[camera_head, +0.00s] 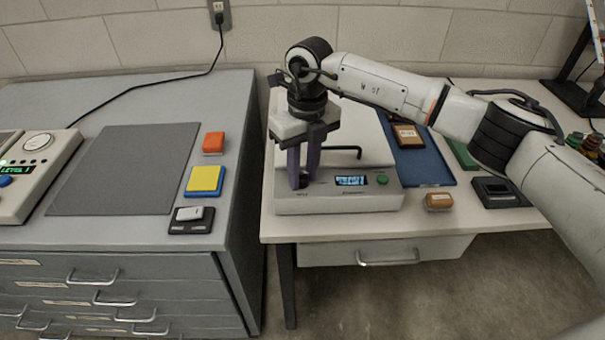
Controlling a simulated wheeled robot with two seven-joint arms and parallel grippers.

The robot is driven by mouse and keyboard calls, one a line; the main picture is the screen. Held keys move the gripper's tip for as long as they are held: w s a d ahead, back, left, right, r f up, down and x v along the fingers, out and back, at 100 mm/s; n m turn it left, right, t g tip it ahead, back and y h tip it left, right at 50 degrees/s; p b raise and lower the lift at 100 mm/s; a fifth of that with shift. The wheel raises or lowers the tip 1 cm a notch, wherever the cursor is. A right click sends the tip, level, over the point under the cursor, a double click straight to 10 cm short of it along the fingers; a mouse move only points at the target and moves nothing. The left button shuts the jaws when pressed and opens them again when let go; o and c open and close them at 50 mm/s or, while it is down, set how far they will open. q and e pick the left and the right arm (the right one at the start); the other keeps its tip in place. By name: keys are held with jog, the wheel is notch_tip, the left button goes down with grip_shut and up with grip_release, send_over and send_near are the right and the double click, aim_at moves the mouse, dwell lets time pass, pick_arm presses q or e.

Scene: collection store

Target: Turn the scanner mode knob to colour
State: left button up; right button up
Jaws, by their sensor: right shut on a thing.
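The scanner (340,203) is a pale grey box on the right-hand table, with a lit blue display (351,181) and a green button (382,180) on its front panel. The display text is too small to read. My right gripper (301,180) reaches straight down over the left end of that panel. Its purple fingers are shut on the dark mode knob (299,184), which is mostly hidden between them. I cannot tell which mode the knob points to. My left gripper is not in view.
A black bent handle (345,150) rises behind the display, close to my right fingers. A blue tray (430,171), a small brown block (438,201) and a dark device (499,192) lie to the right. A grey cabinet (110,235) stands left, across a narrow gap.

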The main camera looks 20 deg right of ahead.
jog(key=n, duration=0.3)
jog(key=shift+b, duration=0.35)
jog(key=n, duration=0.3)
jog(key=shift+w+d+n+b, duration=0.1)
jog(key=shift+n+b, duration=0.2)
jog(key=shift+b, duration=0.1)
jog(key=n, duration=0.3)
jog(key=shift+n+b, duration=0.3)
jog(key=n, duration=0.3)
jog(key=shift+w+r+n+h, duration=0.1)
jog(key=shift+w+n+h, duration=0.05)
jog(key=shift+n+h, duration=0.15)
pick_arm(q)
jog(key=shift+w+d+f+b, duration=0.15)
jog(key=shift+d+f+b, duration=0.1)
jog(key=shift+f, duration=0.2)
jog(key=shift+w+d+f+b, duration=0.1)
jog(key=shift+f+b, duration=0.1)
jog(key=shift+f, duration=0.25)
pick_arm(e)
jog(key=shift+n, duration=2.2)
jog(key=o, duration=1)
